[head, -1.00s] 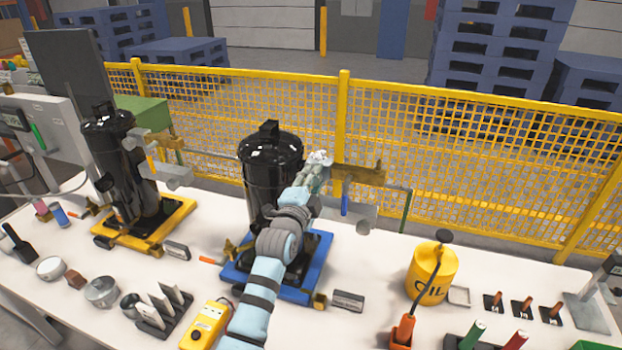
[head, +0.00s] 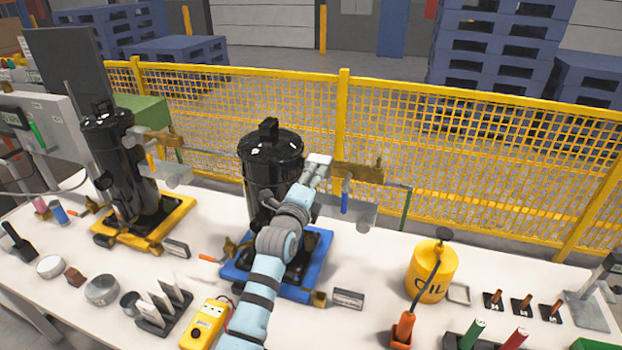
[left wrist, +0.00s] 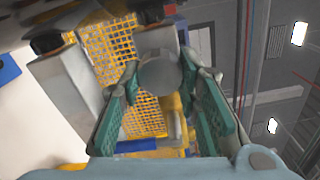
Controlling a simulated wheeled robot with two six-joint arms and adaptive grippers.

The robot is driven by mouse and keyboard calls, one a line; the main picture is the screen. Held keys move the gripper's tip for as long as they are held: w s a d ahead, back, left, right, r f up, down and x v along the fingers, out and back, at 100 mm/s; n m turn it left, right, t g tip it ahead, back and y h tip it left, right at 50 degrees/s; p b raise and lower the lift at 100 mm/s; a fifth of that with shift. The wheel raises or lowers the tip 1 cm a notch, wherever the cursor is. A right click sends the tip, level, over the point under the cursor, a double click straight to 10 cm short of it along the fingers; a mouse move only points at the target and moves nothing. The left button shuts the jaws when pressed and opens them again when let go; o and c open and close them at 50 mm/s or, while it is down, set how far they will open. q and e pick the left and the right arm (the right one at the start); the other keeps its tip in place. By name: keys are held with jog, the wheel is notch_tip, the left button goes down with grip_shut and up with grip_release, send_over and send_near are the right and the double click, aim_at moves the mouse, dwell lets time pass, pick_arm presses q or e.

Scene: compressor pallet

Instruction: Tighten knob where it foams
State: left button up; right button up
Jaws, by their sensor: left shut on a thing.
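The black compressor (head: 270,160) stands upright on a blue base (head: 312,268) at the middle of the table. Brass fittings (head: 357,172) stick out to its right. My left gripper (head: 318,168) is at the pale fitting between the tank top and the brass. In the left wrist view its green fingers (left wrist: 165,95) are shut on a round grey knob (left wrist: 160,75), one finger on each side. The knob is mostly hidden in the head view. A second black compressor (head: 122,165) stands on a yellow base (head: 178,215) at the left. I cannot make out foam now.
A yellow oil can (head: 432,272), a yellow meter (head: 205,322) and an orange-based tool (head: 402,330) stand near the front. Small dishes (head: 102,290) lie front left. A yellow mesh fence (head: 480,150) runs behind the table. The table right of the blue base has some bare room.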

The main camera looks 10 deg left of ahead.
pick_arm(q)
jog(key=shift+f, duration=0.1)
jog(key=o, duration=1.1)
jog(key=shift+o, duration=0.4)
jog(key=shift+s, duration=0.15)
jog(key=s, duration=1.1)
jog(key=shift+s+a, duration=0.35)
jog(key=shift+s, duration=0.05)
